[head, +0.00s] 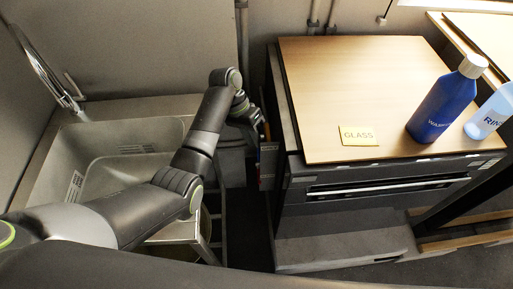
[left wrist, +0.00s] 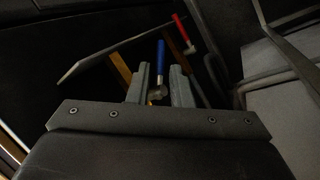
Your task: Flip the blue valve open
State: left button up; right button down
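The blue valve handle (left wrist: 161,58) stands upright in the left wrist view, with a metal fitting at its lower end. My left gripper (left wrist: 162,88) has its two grey fingers apart, one on each side of the lower part of the blue handle as seen from the wrist. I cannot tell whether either finger touches it. In the head view my left gripper (head: 257,118) is reached down into the dark gap left of the wooden-topped cabinet, and the valve is mostly hidden there. My right gripper is not in view.
A red valve handle (left wrist: 180,30) is just beyond and right of the blue one. The cabinet (head: 380,192) bounds the gap on the right; a sink (head: 100,150) lies left. A blue bottle (head: 440,107) and a pale bottle (head: 488,115) stand on the wooden top.

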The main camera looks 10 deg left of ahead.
pick_arm(q)
jog(key=x, duration=0.3)
jog(key=shift+d+f, duration=0.1)
jog(key=shift+f, duration=0.15)
grip_shut()
